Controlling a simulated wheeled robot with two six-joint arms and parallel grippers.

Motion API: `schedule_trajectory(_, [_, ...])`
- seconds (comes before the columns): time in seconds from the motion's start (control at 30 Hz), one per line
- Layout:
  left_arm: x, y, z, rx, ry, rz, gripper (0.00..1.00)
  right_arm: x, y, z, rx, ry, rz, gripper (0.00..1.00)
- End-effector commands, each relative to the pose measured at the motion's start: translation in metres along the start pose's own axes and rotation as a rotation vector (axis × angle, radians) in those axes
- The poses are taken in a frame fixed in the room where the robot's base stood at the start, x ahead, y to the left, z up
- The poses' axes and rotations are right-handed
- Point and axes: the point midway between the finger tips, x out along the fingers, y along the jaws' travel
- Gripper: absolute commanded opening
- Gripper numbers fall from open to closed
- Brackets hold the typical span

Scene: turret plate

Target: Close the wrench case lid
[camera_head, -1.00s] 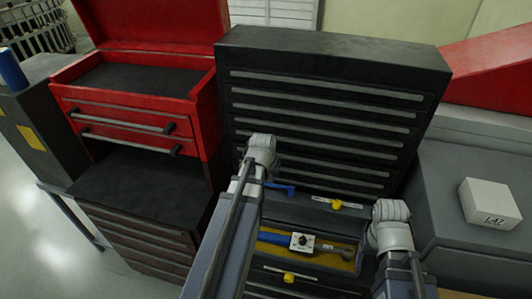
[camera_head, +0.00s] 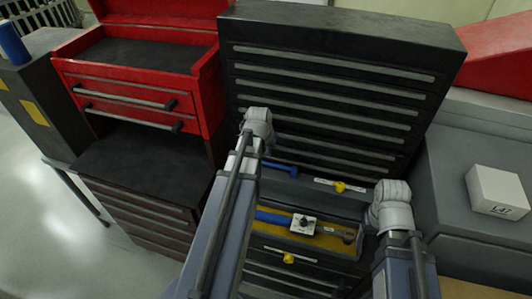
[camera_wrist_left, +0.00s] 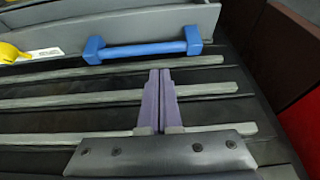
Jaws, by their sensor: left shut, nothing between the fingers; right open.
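The wrench case stands open in the head view. Its lower part (camera_head: 308,243) has a yellow lining and holds a wrench with a blue handle (camera_head: 272,217) and a white block with a dark knob (camera_head: 303,224). The lid (camera_head: 318,199) stands raised behind, with a yellow latch (camera_head: 340,187) and a blue handle (camera_head: 282,168). In the left wrist view, my left gripper (camera_wrist_left: 160,72) is shut and empty, its tips just short of the lid's blue handle (camera_wrist_left: 143,50), apart from it in the picture. My right arm's wrist shows right of the case; its fingers are hidden.
A black drawer chest (camera_head: 340,85) stands close behind the lid. A red tool chest (camera_head: 140,85) is at the left. A white box (camera_head: 497,190) sits on the grey surface at the right.

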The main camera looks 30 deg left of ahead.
Motion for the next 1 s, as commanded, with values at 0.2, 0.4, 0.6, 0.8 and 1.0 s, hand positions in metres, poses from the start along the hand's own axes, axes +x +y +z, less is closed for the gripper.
schedule_trajectory(0.2, [0.041, 0.0, 0.001, 0.0, 0.0, 0.0, 0.0, 0.038, -0.003, -0.002, -0.007, 0.0, 0.002, 0.72])
schedule_trajectory(0.4, [0.055, 0.0, 0.0, 0.0, 0.0, 0.0, 0.0, 0.051, -0.004, -0.003, -0.012, 0.0, 0.002, 0.72])
schedule_trajectory(0.6, [0.054, 0.0, 0.0, 0.0, 0.0, 0.0, 0.0, 0.05, -0.004, -0.003, -0.012, 0.0, 0.002, 0.72])
schedule_trajectory(0.8, [0.054, 0.0, 0.0, 0.0, 0.002, 0.0, 0.0, 0.05, -0.004, -0.003, -0.012, 0.0, 0.002, 0.72])
schedule_trajectory(1.0, [0.055, 0.0, -0.004, 0.0, 0.039, 0.0, 0.0, 0.053, -0.005, -0.003, -0.012, 0.0, 0.002, 0.72])
